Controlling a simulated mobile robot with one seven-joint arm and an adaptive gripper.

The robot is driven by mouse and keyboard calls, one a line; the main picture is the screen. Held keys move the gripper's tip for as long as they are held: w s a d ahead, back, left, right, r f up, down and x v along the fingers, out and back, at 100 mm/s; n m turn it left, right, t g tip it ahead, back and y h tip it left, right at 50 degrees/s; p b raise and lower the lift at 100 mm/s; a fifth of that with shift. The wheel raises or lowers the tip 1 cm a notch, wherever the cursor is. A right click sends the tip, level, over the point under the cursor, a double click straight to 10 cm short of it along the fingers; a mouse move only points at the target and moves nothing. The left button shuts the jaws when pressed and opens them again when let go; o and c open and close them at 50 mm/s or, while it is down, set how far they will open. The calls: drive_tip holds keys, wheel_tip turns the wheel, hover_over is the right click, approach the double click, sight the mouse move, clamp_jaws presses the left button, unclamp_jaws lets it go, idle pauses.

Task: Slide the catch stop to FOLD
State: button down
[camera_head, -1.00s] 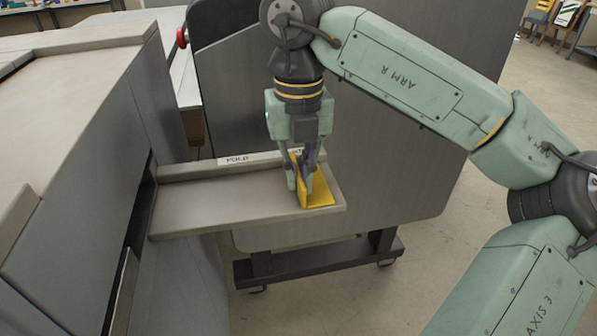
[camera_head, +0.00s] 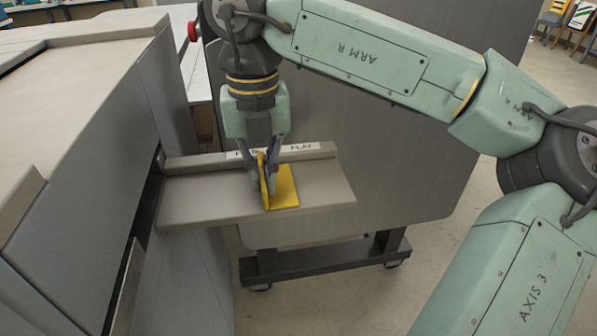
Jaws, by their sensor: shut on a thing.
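The yellow catch stop (camera_head: 285,188) stands on a grey tray (camera_head: 205,202) that juts out from the machine at left. It has a flat base and an upright fin. My gripper (camera_head: 263,188) points down and is shut on the fin, one finger on each side. A white label strip runs along the tray's back ledge. The FLAT marking (camera_head: 300,147) shows to the right of my gripper. The marking at the strip's left end (camera_head: 236,154) is partly hidden behind my gripper. The stop sits right of that left marking, roughly in front of FLAT.
The grey machine body (camera_head: 75,190) fills the left side, with a dark slot where the tray meets it. A large grey panel on a wheeled base (camera_head: 325,265) stands behind the tray. The tray top is clear on both sides of the stop.

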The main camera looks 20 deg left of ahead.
drive_tip(key=shift+s+a, duration=0.45)
drive_tip(key=shift+a, duration=0.25)
drive_tip(key=shift+s+a, duration=0.45)
drive_tip(key=shift+a, duration=0.2)
drive_tip(key=c, duration=1.8)
unclamp_jaws()
drive_tip(key=shift+a, duration=0.1)
drive_tip(key=shift+o, duration=0.2)
wheel_tip(320, 180, up, 12)
